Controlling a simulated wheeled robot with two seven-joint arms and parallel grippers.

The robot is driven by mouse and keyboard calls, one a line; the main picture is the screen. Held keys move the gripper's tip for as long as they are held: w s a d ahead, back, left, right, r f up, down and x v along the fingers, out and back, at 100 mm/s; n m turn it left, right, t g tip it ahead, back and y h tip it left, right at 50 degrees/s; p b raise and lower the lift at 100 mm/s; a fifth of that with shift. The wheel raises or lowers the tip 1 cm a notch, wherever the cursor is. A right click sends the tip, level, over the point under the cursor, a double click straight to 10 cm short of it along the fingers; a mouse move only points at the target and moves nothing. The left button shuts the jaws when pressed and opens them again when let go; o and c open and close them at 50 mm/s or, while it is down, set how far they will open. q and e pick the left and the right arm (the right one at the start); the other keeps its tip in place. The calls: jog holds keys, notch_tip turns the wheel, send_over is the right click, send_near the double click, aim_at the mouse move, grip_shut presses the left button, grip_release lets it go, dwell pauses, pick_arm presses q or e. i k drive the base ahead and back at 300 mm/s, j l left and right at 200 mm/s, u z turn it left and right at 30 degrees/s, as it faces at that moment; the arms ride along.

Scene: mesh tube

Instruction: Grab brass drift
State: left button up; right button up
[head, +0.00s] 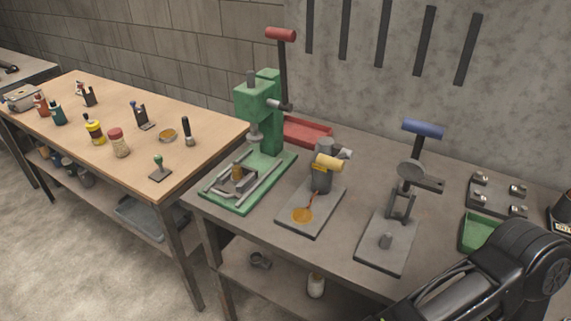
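I cannot tell for sure which thing is the brass drift. A small brass-coloured piece (238,173) sits among the rails on the base of the green arbor press (262,120). A larger yellow cylinder (328,163) lies across the top of a grey tool (321,180) just right of the press; it may be that tool's handle. My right arm crosses the lower right corner, but its gripper is outside the picture. My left arm and gripper do not show. No gripper is seen touching any of these things.
A blue-handled tool (408,170), a red tray (307,131), a green tray (481,234) and a grey plate with knobs (498,194) share the grey bench (345,255). A wooden table (205,130) with bottles stands left. My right arm covers the bench's front right.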

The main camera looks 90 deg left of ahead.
aim_at(237, 170)
jog(key=i+u, duration=0.15)
jog(key=u, duration=3.2)
jog(key=z, duration=0.55)
jog(key=j+z, duration=0.25)
jog(key=z, duration=0.2)
jog(key=j+z, duration=0.3)
jog(key=z, duration=0.15)
jog(key=j+z, duration=0.3)
jog(key=z, duration=0.15)
jog(key=k+j+z, duration=0.1)
jog(key=j+z, duration=0.15)
jog(key=z, duration=0.2)
jog(key=k+j+z, duration=0.1)
jog(key=z, duration=0.4)
jog(key=k+j+z, duration=0.15)
jog(key=k+j, duration=0.35)
jog(key=k+j+z, duration=0.2)
jog(key=k+j, duration=0.35)
jog(key=k+j+z, duration=0.15)
jog(key=k+j, duration=0.25)
jog(key=k, duration=0.15)
jog(key=i+j, duration=0.2)
